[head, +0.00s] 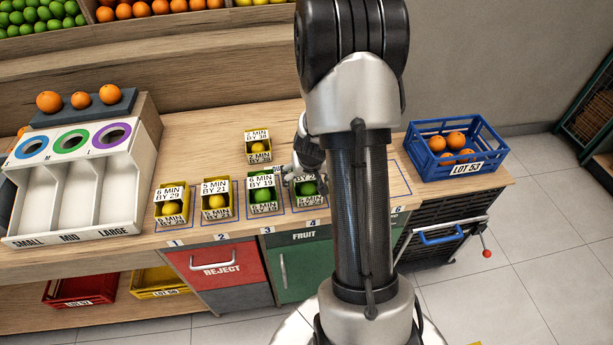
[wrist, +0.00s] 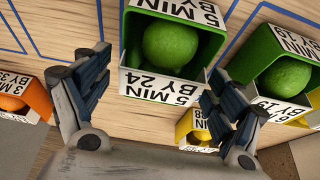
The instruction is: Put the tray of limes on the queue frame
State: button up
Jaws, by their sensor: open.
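A green tray (wrist: 172,50) holding one visible lime and labelled 5 MIN BY 24 fills the middle of the wrist view. In the head view it (head: 306,190) stands at the outline marked 4, partly hidden by my arm. My gripper (wrist: 160,100) is open, with one finger on each side of this tray's near end; I cannot tell whether they touch it. In the head view my gripper (head: 305,160) is just behind the tray. A second green tray with a lime (head: 263,192) stands at outline 3. Blue frame outlines (head: 405,175) mark the counter; an empty part shows right of my arm.
Yellow trays with lemons stand at outlines 1 (head: 171,207) and 2 (head: 216,200). Another yellow tray (head: 258,147) stands behind. An orange tray (wrist: 33,100) is beside my gripper in the wrist view. A blue crate (head: 455,150) of oranges is at the right and a white sorter (head: 75,190) at the left.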

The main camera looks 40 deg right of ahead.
jog(key=p+v, duration=0.8)
jog(key=v, duration=0.4)
jog(key=s+a+r+n+t+y, duration=0.1)
jog(key=s+a+r+n+y, duration=0.15)
jog(key=a+r, duration=1.25)
jog(key=s+a+r+n, duration=0.2)
jog(key=s+a+r, duration=0.1)
jog(key=s, duration=0.4)
jog(key=s+a+r+n, duration=0.2)
jog(key=s+a+r, duration=0.2)
jog(key=s+a, duration=0.2)
jog(key=shift+s+a+r, duration=0.25)
jog(key=shift+s, duration=0.15)
